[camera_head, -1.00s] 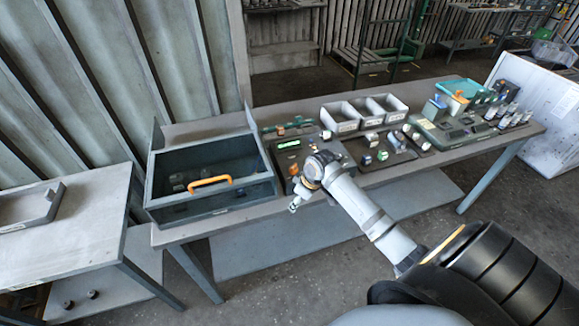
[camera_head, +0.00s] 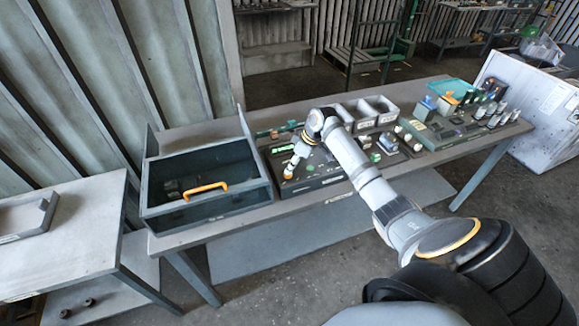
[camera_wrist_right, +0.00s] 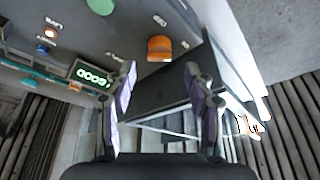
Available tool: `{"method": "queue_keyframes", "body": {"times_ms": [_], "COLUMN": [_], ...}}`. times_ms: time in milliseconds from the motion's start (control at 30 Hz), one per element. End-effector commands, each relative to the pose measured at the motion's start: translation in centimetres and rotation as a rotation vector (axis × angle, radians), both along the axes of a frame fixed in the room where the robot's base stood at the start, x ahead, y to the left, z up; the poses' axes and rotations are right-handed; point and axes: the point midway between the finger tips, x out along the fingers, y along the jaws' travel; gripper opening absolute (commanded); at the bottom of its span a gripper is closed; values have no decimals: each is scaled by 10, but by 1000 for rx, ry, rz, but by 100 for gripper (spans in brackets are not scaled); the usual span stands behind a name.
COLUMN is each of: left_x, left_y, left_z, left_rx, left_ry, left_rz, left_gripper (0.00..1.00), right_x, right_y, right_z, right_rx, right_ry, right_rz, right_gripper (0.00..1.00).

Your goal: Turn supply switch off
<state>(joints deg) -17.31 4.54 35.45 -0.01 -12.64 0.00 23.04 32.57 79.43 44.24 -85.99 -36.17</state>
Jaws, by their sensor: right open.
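A dark control panel (camera_head: 325,180) lies on the table; it also shows upside down in the right wrist view (camera_wrist_right: 120,28). On it the wrist view shows an orange knob (camera_wrist_right: 159,48), a green round button (camera_wrist_right: 101,5), a blue button (camera_wrist_right: 42,49) and a green lit display (camera_wrist_right: 93,74). I cannot read which label marks the supply switch. My right gripper (camera_head: 290,170) is over the panel's left part. In the wrist view its fingers (camera_wrist_right: 160,72) are apart and empty, with the orange knob beyond the gap, apparently untouched. My left gripper is not in view.
A dark open-topped box (camera_head: 210,207) with an orange handle (camera_head: 206,190) stands left of the panel. Grey bins (camera_head: 358,122) stand behind, and several small parts and a second device (camera_head: 440,138) are at the right. A side table (camera_head: 60,245) is at the left.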

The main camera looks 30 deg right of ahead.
Motion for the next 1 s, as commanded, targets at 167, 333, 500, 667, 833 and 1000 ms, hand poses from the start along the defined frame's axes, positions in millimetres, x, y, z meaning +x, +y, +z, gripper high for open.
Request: {"method": "queue_keyframes", "body": {"times_ms": [167,333,500,667,833,1000], "left_x": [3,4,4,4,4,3], "left_y": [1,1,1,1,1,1], "left_z": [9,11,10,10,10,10], "left_rx": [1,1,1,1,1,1], "left_ry": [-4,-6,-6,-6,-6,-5], "left_rz": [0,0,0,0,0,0], "left_gripper": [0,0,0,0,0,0], "right_x": [11,14,15,15,15,15], "right_y": [6,9,9,9,9,9], "right_z": [-27,-40,-41,-41,-41,-41], "right_rx": [2,-1,-2,-2,-2,-2], "right_ry": [0,0,-1,-1,-1,-1], "right_rz": [-1,0,0,0,0,0], "right_gripper": [53,53,53,42,19,0]}}
